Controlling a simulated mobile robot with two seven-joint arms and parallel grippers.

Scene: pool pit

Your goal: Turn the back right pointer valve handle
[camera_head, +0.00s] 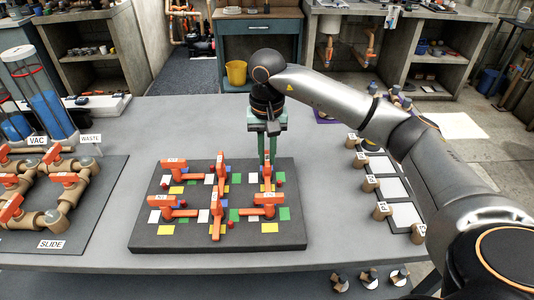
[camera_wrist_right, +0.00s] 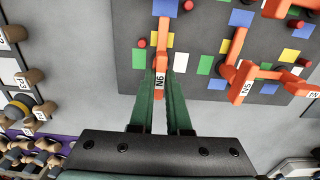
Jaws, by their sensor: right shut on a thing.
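The dark board (camera_head: 150,232) on the grey table carries several orange pointer handles over coloured squares. The back right pointer handle (camera_head: 267,181) points along the board's depth, and its far end lies at my gripper. My right gripper (camera_head: 267,158) comes down from above with green fingers at the board's back right. In the wrist view, the right gripper's fingers (camera_wrist_right: 161,82) are on both sides of this orange handle (camera_wrist_right: 164,45), shut on its labelled end. The fingers partly hide the handle in the head view. My left gripper is not in view.
The front right handle (camera_head: 262,198) and back middle handle (camera_head: 221,172) are close by. A pipe panel marked SLIDE (camera_head: 95,235) stands at left. Labelled brown knobs (camera_head: 368,183) line the table's right, under my right arm. The table behind the board is clear.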

